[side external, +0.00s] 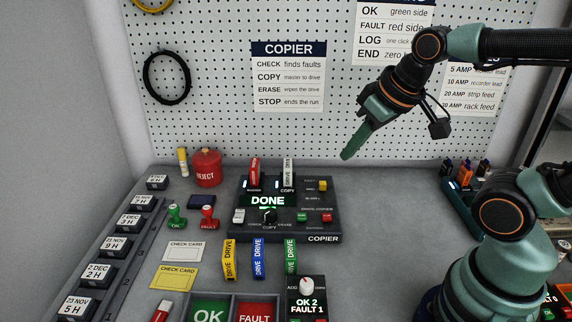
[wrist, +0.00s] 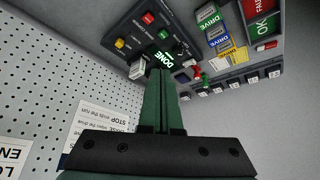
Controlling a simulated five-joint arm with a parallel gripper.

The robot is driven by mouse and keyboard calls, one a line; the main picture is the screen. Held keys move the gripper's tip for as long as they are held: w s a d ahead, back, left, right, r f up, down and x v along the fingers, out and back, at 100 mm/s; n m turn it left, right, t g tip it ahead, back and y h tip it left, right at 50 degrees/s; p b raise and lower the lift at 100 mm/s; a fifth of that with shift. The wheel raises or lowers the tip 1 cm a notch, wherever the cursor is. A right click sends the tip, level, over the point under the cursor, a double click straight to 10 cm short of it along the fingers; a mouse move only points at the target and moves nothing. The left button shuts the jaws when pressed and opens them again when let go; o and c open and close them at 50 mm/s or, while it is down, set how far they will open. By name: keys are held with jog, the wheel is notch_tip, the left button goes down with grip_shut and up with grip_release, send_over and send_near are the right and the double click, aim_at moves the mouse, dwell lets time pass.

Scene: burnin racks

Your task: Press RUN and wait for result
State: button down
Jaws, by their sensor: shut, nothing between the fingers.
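The copier (side external: 300,235) is a dark box on the bench. Its display (side external: 268,201) reads DONE in the side view, and the lettering also shows in the wrist view (wrist: 165,59). A green button (side external: 302,217) and a red button (side external: 327,217) are at its right front; their labels are too small to read. A selector knob (side external: 269,215) stands above the word COPY. A red drive (side external: 254,172) and a white drive (side external: 288,172) stand upright in its rear slots. My gripper (side external: 346,155) is shut and empty, raised above and behind the copier, touching nothing.
A counter box (side external: 306,300) reads OK 2, FAULT 1, beside the green OK bin (side external: 209,314) and red FAULT bin (side external: 255,314). A red REJECT can (side external: 206,167) stands back left.

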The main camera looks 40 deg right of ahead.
aim_at(305, 216)
jog(key=w+f+n+t, duration=0.1)
jog(key=w+f+n, duration=0.7)
jog(key=w+f, duration=0.1)
jog(key=shift+w+a+f+t, duration=0.25)
jog(key=shift+w+t, duration=0.15)
jog(key=shift+w, duration=0.2)
jog(key=shift+f, duration=4.4)
jog(key=shift+f, duration=0.15)
jog(key=shift+d+f, duration=0.1)
jog(key=shift+f, duration=0.2)
jog(key=shift+f, duration=0.45)
jog(key=shift+r, duration=0.9)
